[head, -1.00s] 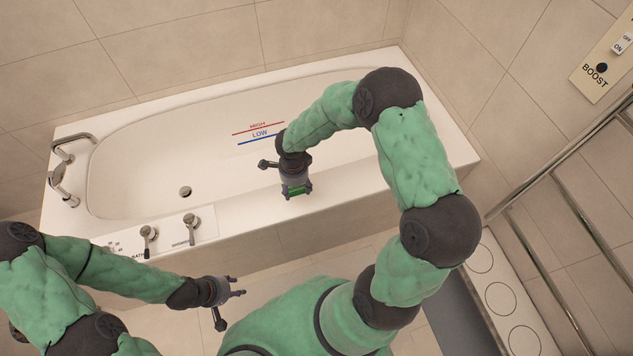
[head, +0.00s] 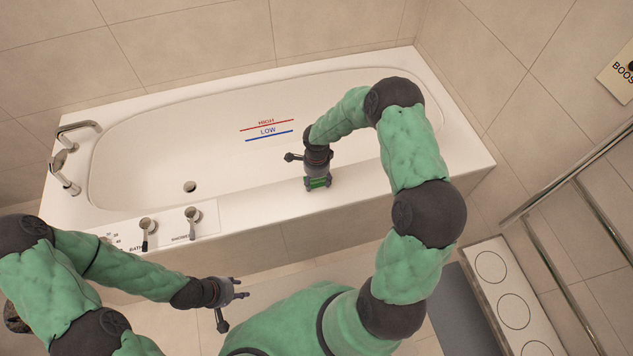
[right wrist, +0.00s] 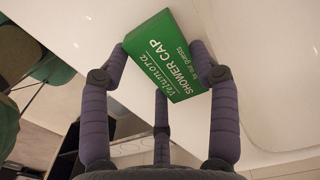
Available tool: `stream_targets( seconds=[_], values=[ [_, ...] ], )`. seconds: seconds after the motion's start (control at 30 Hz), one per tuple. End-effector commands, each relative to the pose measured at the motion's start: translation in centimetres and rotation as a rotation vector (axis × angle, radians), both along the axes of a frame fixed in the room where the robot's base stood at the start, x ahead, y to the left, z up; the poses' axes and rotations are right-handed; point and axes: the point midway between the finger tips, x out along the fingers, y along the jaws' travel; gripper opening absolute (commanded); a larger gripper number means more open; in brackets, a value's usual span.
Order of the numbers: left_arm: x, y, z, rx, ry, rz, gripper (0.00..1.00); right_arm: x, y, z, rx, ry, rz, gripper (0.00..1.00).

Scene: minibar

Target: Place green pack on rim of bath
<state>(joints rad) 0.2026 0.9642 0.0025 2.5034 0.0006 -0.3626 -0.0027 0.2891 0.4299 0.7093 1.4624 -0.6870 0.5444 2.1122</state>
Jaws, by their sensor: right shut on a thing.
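The green pack (head: 319,184), a small box lettered "SHOWER CAP", is held in my right gripper (head: 316,181) over the front rim of the bath (head: 375,181). In the right wrist view the pack (right wrist: 165,58) sits between the fingers, slightly tilted, with the white bath surface behind it. I cannot tell whether the pack touches the rim. In the head view the fingers hide most of it. My left gripper (head: 240,290) is empty, with its fingers apart, low in front of the bath.
Two tap handles (head: 193,214) stand on a panel on the front rim, left of my right gripper. A curved grab handle and faucet (head: 70,155) are at the left end. The front rim is clear right of my right gripper. A towel rail (head: 570,175) is on the right.

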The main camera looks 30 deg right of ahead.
Motion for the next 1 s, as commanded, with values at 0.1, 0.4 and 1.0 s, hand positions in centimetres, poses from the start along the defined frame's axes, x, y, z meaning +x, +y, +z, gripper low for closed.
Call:
stream_targets(
  seconds=[0.1, 0.4, 1.0],
  values=[
    [0.01, 0.01, -0.11, 0.0, 0.0, 0.0, 0.4, 0.11, -0.05, -0.12, -0.001, -0.003, 0.0, 0.44],
    [0.03, 0.01, -0.51, 0.0, -0.001, 0.0, 0.4, 0.11, -0.03, -0.44, -0.001, -0.003, 0.0, 0.44],
    [0.03, 0.01, 0.24, 0.0, -0.001, 0.0, 0.4, 0.11, -0.02, 0.28, -0.001, -0.003, 0.0, 0.85]
  ],
)
